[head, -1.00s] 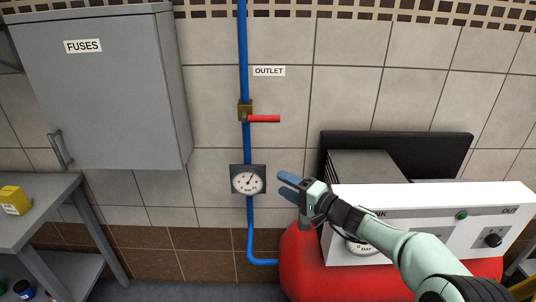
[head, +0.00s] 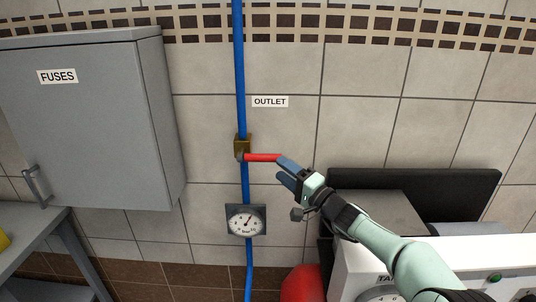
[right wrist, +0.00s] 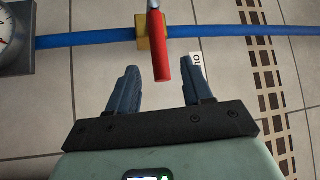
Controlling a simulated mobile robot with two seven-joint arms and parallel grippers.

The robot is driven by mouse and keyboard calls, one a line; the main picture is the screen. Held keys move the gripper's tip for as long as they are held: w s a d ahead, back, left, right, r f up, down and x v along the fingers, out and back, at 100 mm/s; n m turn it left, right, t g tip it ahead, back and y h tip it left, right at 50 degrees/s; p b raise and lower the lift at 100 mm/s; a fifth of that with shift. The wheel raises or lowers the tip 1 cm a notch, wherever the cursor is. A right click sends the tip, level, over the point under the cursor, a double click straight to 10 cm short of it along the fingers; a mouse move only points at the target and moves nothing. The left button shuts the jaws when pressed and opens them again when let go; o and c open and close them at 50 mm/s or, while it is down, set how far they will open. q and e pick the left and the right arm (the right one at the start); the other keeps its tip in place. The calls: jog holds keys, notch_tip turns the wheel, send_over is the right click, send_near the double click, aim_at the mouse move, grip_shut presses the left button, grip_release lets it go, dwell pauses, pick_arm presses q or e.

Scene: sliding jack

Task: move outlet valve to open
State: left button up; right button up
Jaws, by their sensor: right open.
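The outlet valve has a brass body (head: 242,146) on a vertical blue pipe (head: 239,80), under the OUTLET label (head: 270,101). Its red handle (head: 262,157) points right, across the pipe. My right gripper (head: 283,168) is open near the handle's free end. In the right wrist view the red handle (right wrist: 161,60) points down toward the gap between the two blue fingers (right wrist: 158,88), with its tip close to the fingertip line. The fingers are not closed on it. My left gripper is not in view.
A round gauge (head: 246,220) sits on the pipe below the valve. A grey FUSES cabinet (head: 85,120) is at the left. A white machine panel (head: 440,262) and a red tank (head: 303,284) are below right.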

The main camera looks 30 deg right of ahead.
aim_at(271, 161)
jog(key=p+x, duration=0.2)
jog(key=x, duration=0.5)
jog(key=shift+w+d, duration=0.1)
jog(key=shift+w, duration=0.05)
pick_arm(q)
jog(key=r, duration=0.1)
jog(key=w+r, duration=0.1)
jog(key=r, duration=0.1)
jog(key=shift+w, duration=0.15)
pick_arm(e)
grip_shut()
